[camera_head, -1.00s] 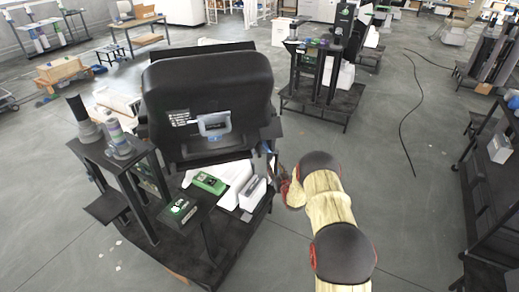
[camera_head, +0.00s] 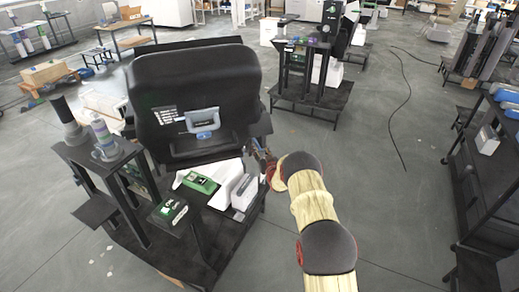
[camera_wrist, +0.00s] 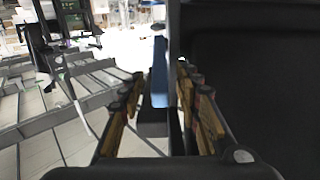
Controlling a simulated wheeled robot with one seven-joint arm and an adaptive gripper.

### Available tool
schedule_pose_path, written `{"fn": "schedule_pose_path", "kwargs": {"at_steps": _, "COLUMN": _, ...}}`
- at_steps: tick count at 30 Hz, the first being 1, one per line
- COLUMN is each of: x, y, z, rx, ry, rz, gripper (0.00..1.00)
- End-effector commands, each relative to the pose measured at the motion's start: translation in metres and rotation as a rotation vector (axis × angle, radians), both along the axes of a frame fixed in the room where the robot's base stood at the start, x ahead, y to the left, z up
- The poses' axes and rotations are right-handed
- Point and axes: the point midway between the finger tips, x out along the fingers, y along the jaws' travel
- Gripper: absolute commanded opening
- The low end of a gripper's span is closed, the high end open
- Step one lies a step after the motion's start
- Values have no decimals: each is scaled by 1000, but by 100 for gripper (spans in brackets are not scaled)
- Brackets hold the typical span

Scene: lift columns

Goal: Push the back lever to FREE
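The black seat back (camera_head: 190,75) stands upright on a dark stand at left in the head view. On it are a blue-grey lever handle (camera_head: 203,120) and a small label (camera_head: 166,115) too small to read. My gripper (camera_head: 262,160) is beside the seat's lower right edge, partly hidden by my arm. In the wrist view, my gripper (camera_wrist: 160,110) has its two fingers apart. A blue strip (camera_wrist: 159,72) lies ahead between them; I cannot tell if it is the lever. The black surface (camera_wrist: 265,80) fills the right side. No contact is visible.
The stand's lower deck holds a green box (camera_head: 200,183) and a white box (camera_head: 245,191). Grey cylinders (camera_head: 103,138) stand on its left shelf. Another dark stand (camera_head: 312,95) is behind. A cable (camera_head: 402,110) lies on open floor at right, near a dark rack (camera_head: 490,170).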

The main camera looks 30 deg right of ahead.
Motion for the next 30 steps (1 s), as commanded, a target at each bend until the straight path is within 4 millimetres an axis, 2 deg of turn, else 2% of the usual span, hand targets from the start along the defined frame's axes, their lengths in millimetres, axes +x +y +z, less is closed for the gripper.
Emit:
{"fn": "schedule_pose_path", "kwargs": {"at_steps": 6, "x": 0, "y": 0, "z": 1, "rx": 0, "ry": 0, "rz": 0, "gripper": 33}}
{"fn": "schedule_pose_path", "kwargs": {"at_steps": 23, "x": 0, "y": 0, "z": 1, "rx": 0, "ry": -1, "rz": 0, "gripper": 1}}
{"fn": "schedule_pose_path", "kwargs": {"at_steps": 30, "x": 0, "y": 0, "z": 1, "rx": 0, "ry": 0, "rz": 0, "gripper": 0}}
